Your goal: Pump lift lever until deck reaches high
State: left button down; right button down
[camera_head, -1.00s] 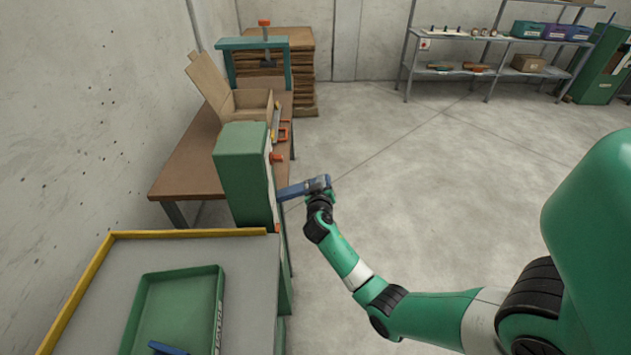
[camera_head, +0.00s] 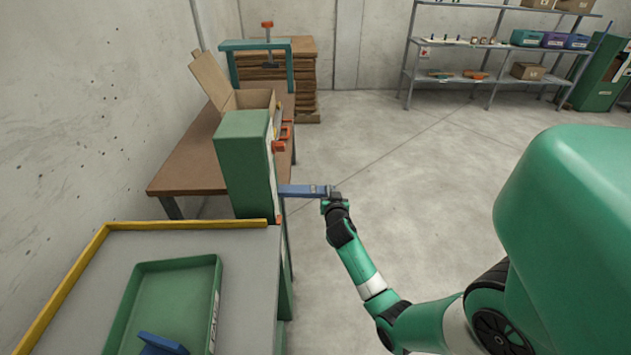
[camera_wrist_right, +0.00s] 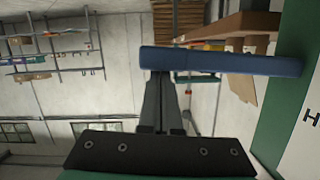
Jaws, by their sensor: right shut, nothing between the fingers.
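A blue lever (camera_head: 303,191) sticks out to the right from a green upright housing (camera_head: 243,165) and looks about level. In the right wrist view the blue lever (camera_wrist_right: 220,62) runs across, just at the ends of my right gripper's fingers. My right gripper (camera_head: 329,195) is at the lever's outer end, shut with nothing between its fingers. It also shows in the wrist view (camera_wrist_right: 161,88); the lever hides its fingertips. The grey deck (camera_head: 245,265) with a yellow rim lies at lower left, beside the housing. My left gripper is not in view.
A green tray (camera_head: 190,263) sits on the deck, with a blue object (camera_head: 160,344) cut off at the bottom edge. A brown table (camera_head: 190,160) with an open cardboard box (camera_head: 248,99) stands behind. Shelves (camera_head: 490,47) are far back. The floor to the right is clear.

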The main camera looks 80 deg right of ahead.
jog(key=shift+s+f+m+t+b, duration=0.15)
jog(key=shift+f+m+b, duration=0.25)
jog(key=shift+f+b, duration=0.35)
jog(key=shift+w+f+m+t+b, duration=0.15)
jog(key=shift+f+m+b, duration=0.35)
jog(key=shift+f, duration=0.45)
jog(key=shift+s+f, duration=0.1)
jog(key=r+p, duration=0.4)
jog(key=r, duration=0.1)
jog(key=shift+s+r+p, duration=0.2)
jog(key=shift+s+p, duration=0.15)
jog(key=shift+p, duration=0.05)
jog(key=p+v, duration=0.1)
jog(key=v, duration=0.8)
jog(key=shift+s+a+f+p, duration=0.2)
jog(key=shift+a+f+p, duration=0.1)
jog(key=shift+a+p, duration=0.15)
jog(key=shift+r, duration=0.1)
